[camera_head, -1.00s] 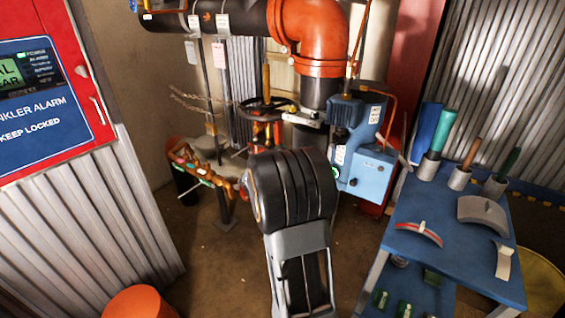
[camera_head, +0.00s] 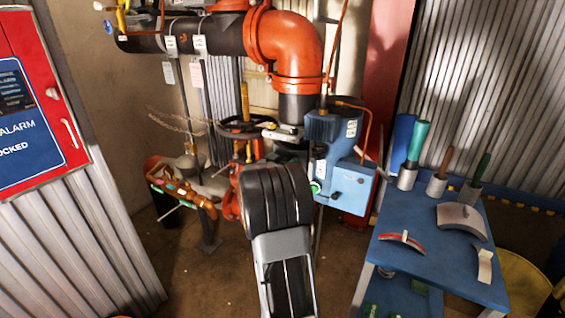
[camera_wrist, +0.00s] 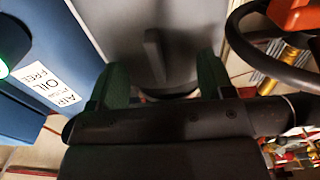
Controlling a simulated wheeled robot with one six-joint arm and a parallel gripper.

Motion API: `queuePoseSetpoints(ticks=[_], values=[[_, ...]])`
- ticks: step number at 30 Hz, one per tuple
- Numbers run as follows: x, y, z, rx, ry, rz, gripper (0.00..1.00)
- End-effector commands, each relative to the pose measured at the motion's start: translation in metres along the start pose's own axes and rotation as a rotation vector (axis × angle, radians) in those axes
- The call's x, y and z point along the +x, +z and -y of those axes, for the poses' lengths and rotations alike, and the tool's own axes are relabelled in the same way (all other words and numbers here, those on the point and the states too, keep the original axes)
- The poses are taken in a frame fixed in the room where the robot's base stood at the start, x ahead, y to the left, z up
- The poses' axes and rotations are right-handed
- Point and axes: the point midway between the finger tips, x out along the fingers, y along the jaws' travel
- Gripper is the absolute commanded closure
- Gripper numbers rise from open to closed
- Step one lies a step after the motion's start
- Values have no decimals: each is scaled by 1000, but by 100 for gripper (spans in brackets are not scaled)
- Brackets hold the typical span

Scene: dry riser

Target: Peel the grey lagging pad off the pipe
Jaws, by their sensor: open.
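The grey lagging pad (camera_wrist: 190,22) fills the upper middle of the wrist view, with a raised upright tab (camera_wrist: 154,50) on its face. My gripper (camera_wrist: 165,82) is open, its two green fingers on either side of the tab's lower end, with gaps between. I cannot tell how far the tab reaches between the fingers. In the head view my arm hides the gripper and I cannot make out the pad on the pipe.
A blue compressor box (camera_head: 345,180) stands close on the left in the wrist view; a black handwheel (camera_wrist: 262,65) is close on the right. A blue bench (camera_head: 415,262) holds a grey curved piece (camera_head: 461,220), a red-edged piece (camera_head: 402,241) and tools in cups.

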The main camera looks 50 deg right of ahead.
Motion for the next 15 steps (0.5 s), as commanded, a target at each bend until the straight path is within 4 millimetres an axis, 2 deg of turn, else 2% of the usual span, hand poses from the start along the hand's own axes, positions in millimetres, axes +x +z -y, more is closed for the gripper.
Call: queuePoseSetpoints(ticks=[2, 15], values=[[0, 0, 0, 0, 0, 0, 34], [0, 0, 0, 0, 0, 0, 76]])
